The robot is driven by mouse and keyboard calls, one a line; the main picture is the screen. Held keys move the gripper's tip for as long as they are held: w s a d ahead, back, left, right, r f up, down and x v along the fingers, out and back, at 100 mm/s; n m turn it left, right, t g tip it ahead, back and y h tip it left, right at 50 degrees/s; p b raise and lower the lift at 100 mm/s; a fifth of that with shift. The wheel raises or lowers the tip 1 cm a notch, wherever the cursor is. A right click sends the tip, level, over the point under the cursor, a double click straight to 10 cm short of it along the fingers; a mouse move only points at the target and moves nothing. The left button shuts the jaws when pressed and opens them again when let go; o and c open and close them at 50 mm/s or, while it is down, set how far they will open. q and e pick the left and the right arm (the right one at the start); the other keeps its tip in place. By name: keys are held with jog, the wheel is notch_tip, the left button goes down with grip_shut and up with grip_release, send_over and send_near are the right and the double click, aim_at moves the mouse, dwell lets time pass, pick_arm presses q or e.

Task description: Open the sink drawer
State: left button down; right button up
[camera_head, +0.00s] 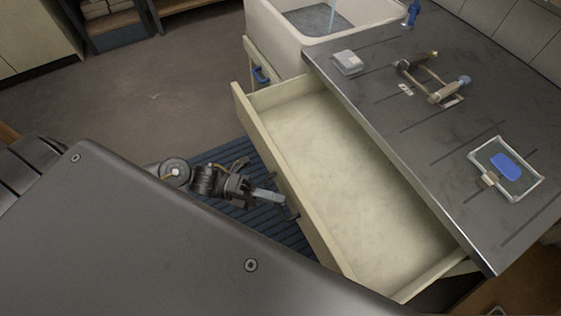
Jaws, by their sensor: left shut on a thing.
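The cream sink drawer (345,172) is pulled far out from under the dark worktop, and its inside looks empty. My left gripper (280,202) is at the outer side of the drawer front, shut on the dark drawer handle (291,211). The handle is partly hidden by the fingers. The white sink (264,33) stands beyond the drawer, with water running into it. My right gripper is not in view.
The worktop (410,135) carries a small pale box (348,62), a wooden clamp-like tool (430,82) and a framed glass pane with a blue patch (507,166). A blue ribbed mat (228,158) lies on the floor below the drawer. Open floor (150,90) lies to the left.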

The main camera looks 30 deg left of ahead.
pick_arm(q)
jog(key=shift+a, duration=0.1)
jog(key=c, duration=1.5)
grip_release()
